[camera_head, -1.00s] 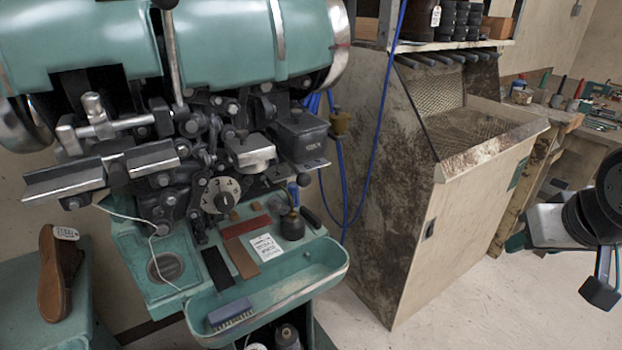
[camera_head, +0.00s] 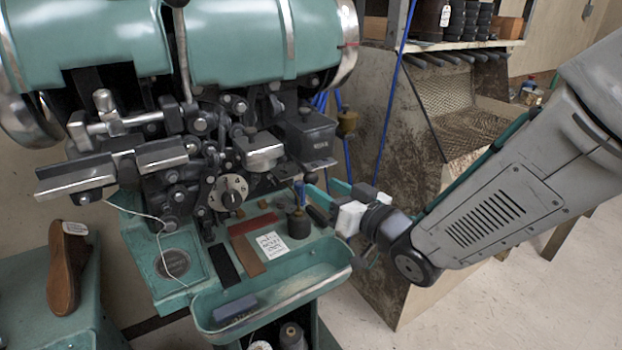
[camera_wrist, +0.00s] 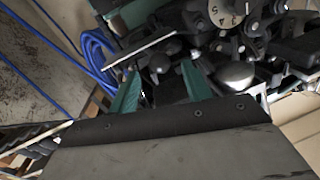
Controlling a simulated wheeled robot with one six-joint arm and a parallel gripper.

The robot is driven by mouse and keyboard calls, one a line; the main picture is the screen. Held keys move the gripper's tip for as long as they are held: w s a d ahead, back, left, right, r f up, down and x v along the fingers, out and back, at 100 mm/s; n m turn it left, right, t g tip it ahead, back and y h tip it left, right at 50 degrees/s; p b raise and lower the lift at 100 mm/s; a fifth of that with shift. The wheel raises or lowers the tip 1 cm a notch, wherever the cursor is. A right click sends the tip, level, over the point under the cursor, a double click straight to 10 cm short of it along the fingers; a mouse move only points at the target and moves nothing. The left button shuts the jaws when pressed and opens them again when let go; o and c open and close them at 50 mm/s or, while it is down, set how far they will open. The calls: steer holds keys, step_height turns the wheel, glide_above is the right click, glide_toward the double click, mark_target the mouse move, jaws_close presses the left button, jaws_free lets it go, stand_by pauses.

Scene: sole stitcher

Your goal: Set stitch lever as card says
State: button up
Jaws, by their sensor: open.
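The sole stitcher has a round, pale numbered dial (camera_head: 228,192) on its dark front mechanism. The dial also shows in the wrist view (camera_wrist: 226,10), at the top edge. Which part is the stitch lever, and its setting, I cannot tell. A white card (camera_head: 271,245) with dark writing too small to read lies on the green tray table. My gripper (camera_head: 333,194) is to the right of the dial, beside the tray's right end, partly hidden by its own wrist. In the wrist view its two green fingers (camera_wrist: 158,80) are apart and empty, pointing toward the mechanism.
The green tray (camera_head: 335,283) holds a blue-grey brush (camera_head: 235,308). Dark and brown strips and a dark bottle (camera_head: 298,222) are around the card. Blue cables (camera_wrist: 96,45) hang close to the fingers. A tall stained cabinet (camera_head: 400,130) stands behind my arm.

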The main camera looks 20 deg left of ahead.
mark_target(316, 182)
steer(key=x, duration=0.5)
steer(key=shift+w+a, duration=0.1)
steer(key=shift+a, duration=0.1)
